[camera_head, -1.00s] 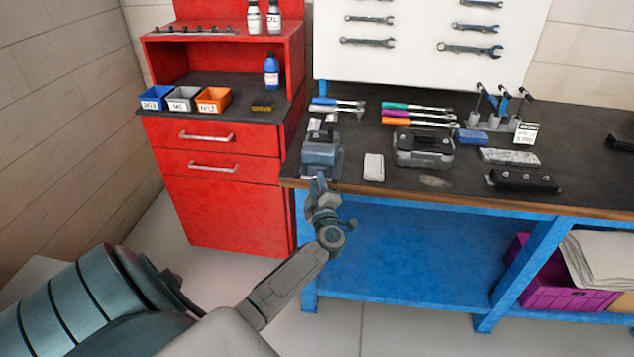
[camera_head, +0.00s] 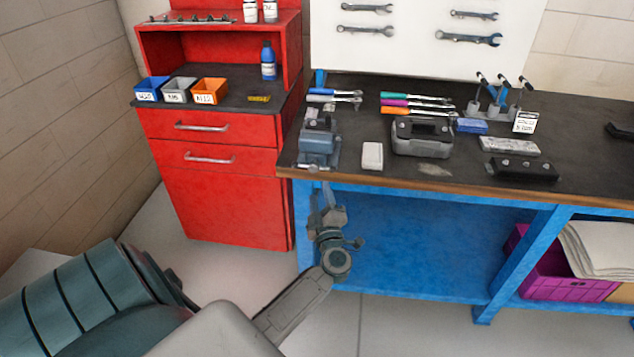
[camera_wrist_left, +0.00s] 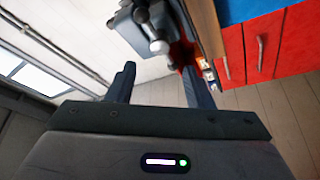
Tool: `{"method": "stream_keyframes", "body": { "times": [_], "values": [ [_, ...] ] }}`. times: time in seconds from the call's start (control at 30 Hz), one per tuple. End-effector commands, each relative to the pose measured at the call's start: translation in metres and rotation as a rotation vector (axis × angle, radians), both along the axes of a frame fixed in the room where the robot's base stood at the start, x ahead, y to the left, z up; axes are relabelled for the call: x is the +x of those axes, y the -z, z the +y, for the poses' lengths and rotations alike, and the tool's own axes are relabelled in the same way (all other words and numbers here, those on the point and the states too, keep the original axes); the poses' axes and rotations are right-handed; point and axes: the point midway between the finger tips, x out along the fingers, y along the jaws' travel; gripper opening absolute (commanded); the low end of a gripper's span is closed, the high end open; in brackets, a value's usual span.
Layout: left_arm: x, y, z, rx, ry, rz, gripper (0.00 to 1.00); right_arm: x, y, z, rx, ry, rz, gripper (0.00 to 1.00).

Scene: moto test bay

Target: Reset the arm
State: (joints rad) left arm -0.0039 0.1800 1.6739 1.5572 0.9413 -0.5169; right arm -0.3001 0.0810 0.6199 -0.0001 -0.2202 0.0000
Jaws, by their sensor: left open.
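My left arm comes in from the lower left in the head view. Its left gripper (camera_head: 321,196) is in front of the workbench's left front corner, just below the bench top edge and below the blue-grey vise (camera_head: 319,146). In the left wrist view the two fingers of the left gripper (camera_wrist_left: 158,85) stand apart with nothing between them. The vise (camera_wrist_left: 150,22) shows beyond the fingertips there, apart from them. My right gripper is in neither view.
The workbench (camera_head: 460,179) carries screwdrivers, a grey case (camera_head: 422,148), a white box (camera_head: 372,156) and a black tool block (camera_head: 522,169). A red cabinet (camera_head: 222,214) with small bins stands left. A magenta crate (camera_head: 550,283) sits on the lower shelf. Floor (camera_head: 225,272) in front is clear.

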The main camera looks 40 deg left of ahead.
Motion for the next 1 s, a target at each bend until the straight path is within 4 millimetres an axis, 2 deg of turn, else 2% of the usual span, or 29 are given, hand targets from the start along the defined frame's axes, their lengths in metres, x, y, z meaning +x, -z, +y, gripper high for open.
{"method": "stream_keyframes", "body": {
  "times": [0.2,0.77,0.87,0.97,1.0],
  "values": [
    [-0.010,0.004,-0.014,0.000,0.000,0.000,0.47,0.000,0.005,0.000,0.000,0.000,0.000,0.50],
    [-0.010,0.004,-0.014,0.002,0.000,0.001,0.47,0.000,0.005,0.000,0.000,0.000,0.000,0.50],
    [-0.009,0.016,-0.017,0.031,0.022,0.031,0.47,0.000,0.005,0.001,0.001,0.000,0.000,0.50],
    [-0.004,0.054,-0.027,0.113,0.096,0.127,0.47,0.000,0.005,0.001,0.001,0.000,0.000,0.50],
    [-0.003,0.078,-0.034,0.157,0.143,0.189,0.47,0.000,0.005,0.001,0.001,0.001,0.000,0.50]
  ]
}}
